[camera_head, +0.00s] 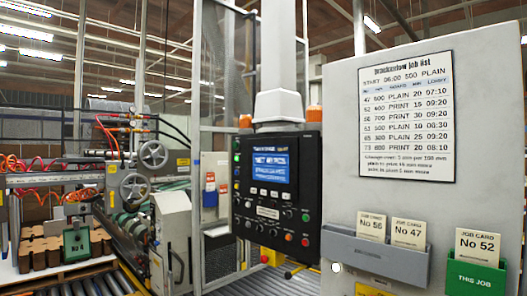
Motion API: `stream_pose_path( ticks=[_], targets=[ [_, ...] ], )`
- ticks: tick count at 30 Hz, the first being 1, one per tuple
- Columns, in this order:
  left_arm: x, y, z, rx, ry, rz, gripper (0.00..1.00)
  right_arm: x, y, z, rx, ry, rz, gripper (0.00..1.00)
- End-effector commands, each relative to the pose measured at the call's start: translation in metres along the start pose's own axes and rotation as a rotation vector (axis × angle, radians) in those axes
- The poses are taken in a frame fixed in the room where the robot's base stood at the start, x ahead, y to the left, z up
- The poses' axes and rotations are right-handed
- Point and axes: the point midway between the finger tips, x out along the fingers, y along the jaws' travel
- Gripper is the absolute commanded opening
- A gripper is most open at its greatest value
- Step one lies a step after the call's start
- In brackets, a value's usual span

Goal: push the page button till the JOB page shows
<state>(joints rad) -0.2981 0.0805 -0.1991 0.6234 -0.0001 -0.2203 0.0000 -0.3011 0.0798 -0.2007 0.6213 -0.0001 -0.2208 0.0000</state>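A black control panel (278,205) hangs from a grey column in the middle of the view. Its blue screen (271,166) is lit, with a title bar above a large line of text that seems to read "AIR PRESS" and smaller lines below. The word JOB is not readable on it. Small coloured buttons line the panel's left edge and lower part, among them a green one (305,217) and a red one (305,242). A pale label (268,212) sits under the screen. Which one is the page button I cannot tell. Neither gripper is in view.
A grey cabinet (480,120) at right carries a printed job list (406,118). Below it, a grey holder (375,252) has job cards No 56 and No 47; a green "THIS JOB" holder (473,277) has card No 52. Machinery with handwheels (153,155) stands left.

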Motion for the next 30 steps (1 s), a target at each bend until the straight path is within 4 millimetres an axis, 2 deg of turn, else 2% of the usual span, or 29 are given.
stream_pose_path(
  ticks=[1, 5, 15, 20, 30],
  targets=[
    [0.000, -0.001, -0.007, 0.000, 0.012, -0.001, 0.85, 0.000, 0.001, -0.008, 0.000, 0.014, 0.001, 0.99],
    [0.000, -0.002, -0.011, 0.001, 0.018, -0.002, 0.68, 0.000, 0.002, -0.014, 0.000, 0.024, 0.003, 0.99],
    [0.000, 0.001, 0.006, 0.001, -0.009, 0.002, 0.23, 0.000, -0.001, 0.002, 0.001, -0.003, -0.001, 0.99],
    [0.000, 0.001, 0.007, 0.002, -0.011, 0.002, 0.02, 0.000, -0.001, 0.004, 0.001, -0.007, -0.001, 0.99],
    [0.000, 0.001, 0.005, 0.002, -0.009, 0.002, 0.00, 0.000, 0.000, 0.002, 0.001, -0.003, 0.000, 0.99]
  ],
)
